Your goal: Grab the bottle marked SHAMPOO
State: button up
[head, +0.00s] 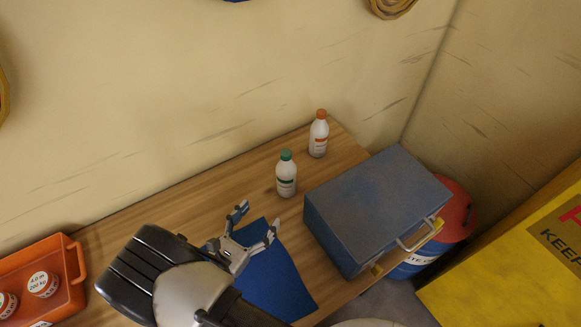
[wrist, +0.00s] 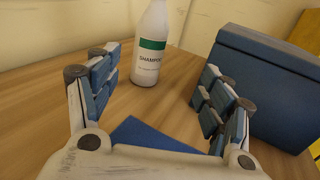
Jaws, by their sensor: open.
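The bottle marked SHAMPOO (wrist: 151,50) is white with a green label band and stands upright on the wooden table. In the wrist view its top is cut off by the frame edge. In the head view the green-capped white bottle (head: 286,175) stands beyond my gripper. My gripper (head: 257,220) is open and empty, and its fingers point towards that bottle. In the wrist view the bottle shows ahead, between the two spread fingers (wrist: 160,90) and apart from them, nearer the left finger in the picture.
A second white bottle with an orange cap (head: 318,136) stands farther back. A blue metal box (head: 375,205) is close on the right. A blue mat (head: 280,285) lies below my gripper. An orange crate (head: 72,262) holds containers at the left. The wall is behind.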

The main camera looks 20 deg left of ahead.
aim_at(281, 180)
jog(key=shift+a+f+n+y, duration=0.15)
jog(key=shift+f+n+y, duration=0.15)
jog(key=x, duration=1.1)
jog(key=shift+r+b, duration=0.15)
jog(key=shift+b, duration=0.2)
jog(key=shift+a+b+x, duration=0.2)
jog(key=shift+x, duration=1.35)
jog(key=shift+a+b+x, duration=0.15)
jog(key=shift+a+x, duration=0.1)
jog(key=shift+x, duration=1.25)
jog(key=shift+w+r, duration=0.1)
jog(key=shift+r, duration=0.05)
jog(key=shift+c, duration=0.2)
jog(key=c, duration=1.4)
jog(key=shift+c, duration=0.5)
jog(key=shift+r, duration=0.15)
